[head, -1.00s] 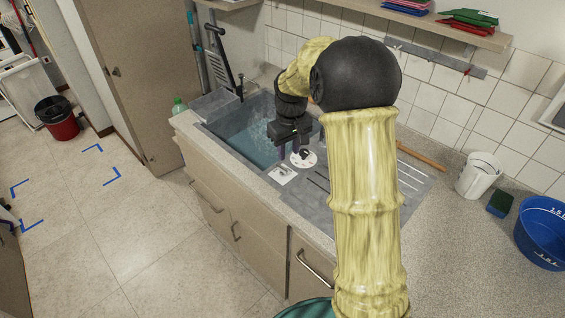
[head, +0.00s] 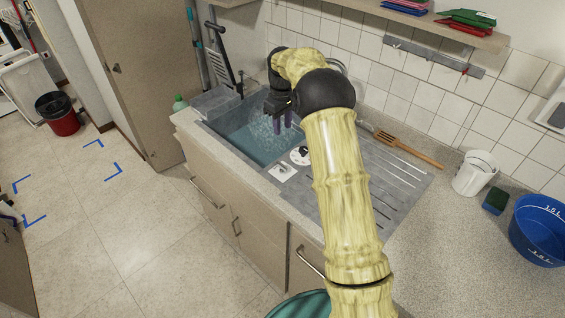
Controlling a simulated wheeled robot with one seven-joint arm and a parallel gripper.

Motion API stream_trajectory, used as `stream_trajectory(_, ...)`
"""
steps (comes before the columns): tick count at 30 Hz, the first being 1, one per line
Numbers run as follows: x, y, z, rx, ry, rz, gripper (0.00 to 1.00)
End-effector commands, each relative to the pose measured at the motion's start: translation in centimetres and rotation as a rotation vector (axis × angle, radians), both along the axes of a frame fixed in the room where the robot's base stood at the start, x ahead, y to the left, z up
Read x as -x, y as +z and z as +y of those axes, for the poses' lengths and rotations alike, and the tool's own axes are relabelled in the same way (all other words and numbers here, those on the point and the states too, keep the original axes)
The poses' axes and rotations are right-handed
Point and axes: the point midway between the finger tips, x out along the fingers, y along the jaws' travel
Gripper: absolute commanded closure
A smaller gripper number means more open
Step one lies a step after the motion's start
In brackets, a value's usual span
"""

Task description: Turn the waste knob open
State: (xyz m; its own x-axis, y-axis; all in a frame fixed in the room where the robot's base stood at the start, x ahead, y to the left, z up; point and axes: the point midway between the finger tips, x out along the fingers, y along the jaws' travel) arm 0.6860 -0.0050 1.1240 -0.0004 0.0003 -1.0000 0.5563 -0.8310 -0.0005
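The waste knob (head: 303,151) is a small black handle on a round white dial (head: 299,159). It sits on the grey sink top at the basin's right front corner, and my arm partly covers its right side. A small white square plate (head: 282,173) lies in front of the dial.
The sink basin (head: 243,139) holds water. A wooden spatula (head: 410,148) lies behind the drainboard. A white cup (head: 474,173), a sponge (head: 496,201) and a blue tub (head: 541,232) stand on the counter at right.

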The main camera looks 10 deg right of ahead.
Motion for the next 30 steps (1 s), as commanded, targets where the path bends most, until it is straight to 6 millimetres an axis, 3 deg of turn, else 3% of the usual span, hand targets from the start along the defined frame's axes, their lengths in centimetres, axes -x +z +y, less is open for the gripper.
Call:
stream_trajectory(8, 0.1, -2.4, 0.0, 0.001, -0.001, 0.004, 0.67)
stream_trajectory(30, 0.1, -15.2, 0.1, 0.0, 0.002, 0.002, 0.67)
